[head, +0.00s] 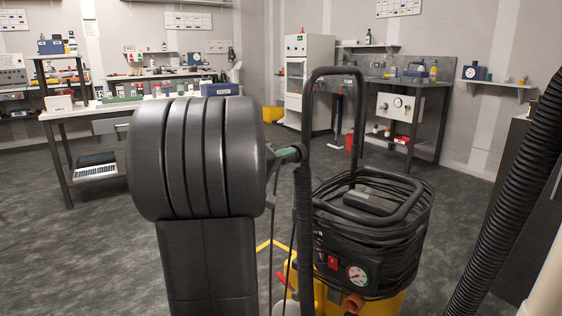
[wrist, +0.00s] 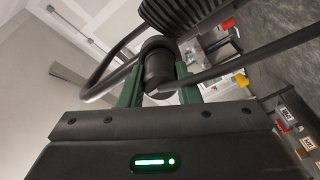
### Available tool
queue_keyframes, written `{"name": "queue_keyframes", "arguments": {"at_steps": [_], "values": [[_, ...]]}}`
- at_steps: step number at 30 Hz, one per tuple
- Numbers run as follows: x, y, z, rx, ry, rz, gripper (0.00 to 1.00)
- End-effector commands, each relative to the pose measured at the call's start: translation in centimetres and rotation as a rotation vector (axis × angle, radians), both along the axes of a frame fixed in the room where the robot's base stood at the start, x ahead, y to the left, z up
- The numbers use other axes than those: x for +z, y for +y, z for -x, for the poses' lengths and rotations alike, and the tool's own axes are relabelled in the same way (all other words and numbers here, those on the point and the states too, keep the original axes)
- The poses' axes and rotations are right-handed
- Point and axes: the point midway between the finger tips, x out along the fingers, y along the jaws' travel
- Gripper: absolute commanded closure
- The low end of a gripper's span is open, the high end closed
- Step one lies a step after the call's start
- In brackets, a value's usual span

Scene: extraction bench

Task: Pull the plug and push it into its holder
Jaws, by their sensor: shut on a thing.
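In the wrist view the two green fingers of my gripper (wrist: 157,88) stand on either side of a black, rounded cylindrical piece (wrist: 158,68), which I take to be the plug, and are shut on it. In the head view my gripper (head: 290,152) shows only as a small green part beside the black upright tube of the yellow machine (head: 386,305). My dark arm hides most of the gripper there, and the plug cannot be made out. I cannot identify the holder for certain in either view.
The machine carries a tall black handle (head: 335,72), wound black cable (head: 400,235), a gauge (head: 357,274) and a reddish-brown port (head: 353,302). A thick ribbed hose (head: 505,190) runs down at the right. Open grey floor (head: 95,235) lies to the left, with benches farther back.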

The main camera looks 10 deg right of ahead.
Motion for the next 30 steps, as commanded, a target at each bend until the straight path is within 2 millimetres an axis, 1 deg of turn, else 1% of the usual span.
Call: {"name": "queue_keyframes", "arguments": {"at_steps": [9, 10, 13, 14, 23, 26, 30], "values": [[0.1, -0.6, -0.5, 0.001, -0.001, 0.000, 1.00], [0.1, -0.6, -0.5, 0.001, -0.001, 0.000, 0.66], [0.1, -0.6, -0.5, 0.001, -0.001, 0.000, 0.47], [0.1, -0.6, -0.5, 0.001, -0.001, 0.000, 0.45], [0.0, -0.5, -0.4, 0.001, 0.000, 0.000, 0.45], [0.1, 0.2, 0.0, 0.002, 0.000, 0.000, 0.45], [0.3, 2.1, 1.4, 0.006, 0.000, 0.000, 0.45]]}}
